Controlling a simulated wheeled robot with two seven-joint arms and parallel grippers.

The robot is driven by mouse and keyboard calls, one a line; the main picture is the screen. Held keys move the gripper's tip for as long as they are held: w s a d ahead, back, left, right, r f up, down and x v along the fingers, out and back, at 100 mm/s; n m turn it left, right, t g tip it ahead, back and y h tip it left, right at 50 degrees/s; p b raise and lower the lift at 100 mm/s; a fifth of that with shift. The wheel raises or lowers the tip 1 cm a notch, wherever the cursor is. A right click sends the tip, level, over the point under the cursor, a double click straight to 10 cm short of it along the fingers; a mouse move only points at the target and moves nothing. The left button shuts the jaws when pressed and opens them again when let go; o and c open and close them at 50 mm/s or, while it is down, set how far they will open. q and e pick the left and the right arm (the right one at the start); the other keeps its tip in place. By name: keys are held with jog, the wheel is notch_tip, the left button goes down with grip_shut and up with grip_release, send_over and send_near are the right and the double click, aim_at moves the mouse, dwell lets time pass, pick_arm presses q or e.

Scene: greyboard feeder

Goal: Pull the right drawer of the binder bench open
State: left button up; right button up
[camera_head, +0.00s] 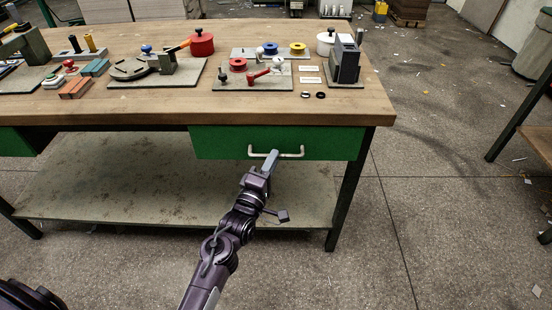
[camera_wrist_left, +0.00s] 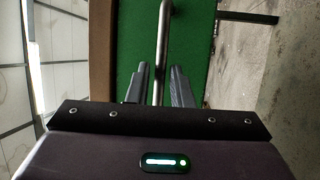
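The right drawer (camera_head: 225,143) of the binder bench (camera_head: 150,116) has a green front and looks closed under the wooden top. Its pale bar handle (camera_head: 292,154) runs across the front. In the left wrist view, the metal handle bar (camera_wrist_left: 162,35) runs between the two separated fingers of the left gripper (camera_wrist_left: 160,70). A gap shows beside the bar, so the fingers are open around it and not clamped. The green drawer front (camera_wrist_left: 135,45) lies beyond. My right gripper is out of view.
A second green drawer (camera_head: 18,141) is at the bench's left. A lower shelf (camera_head: 110,185) lies below the drawers. Tools and coloured spools, including a red pot (camera_head: 201,44), stand on the top.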

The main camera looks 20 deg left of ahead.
pick_arm(q)
jog(key=shift+x, duration=1.2)
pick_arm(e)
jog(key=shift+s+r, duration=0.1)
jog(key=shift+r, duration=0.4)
pick_arm(q)
grip_shut()
jog(key=shift+s, duration=0.1)
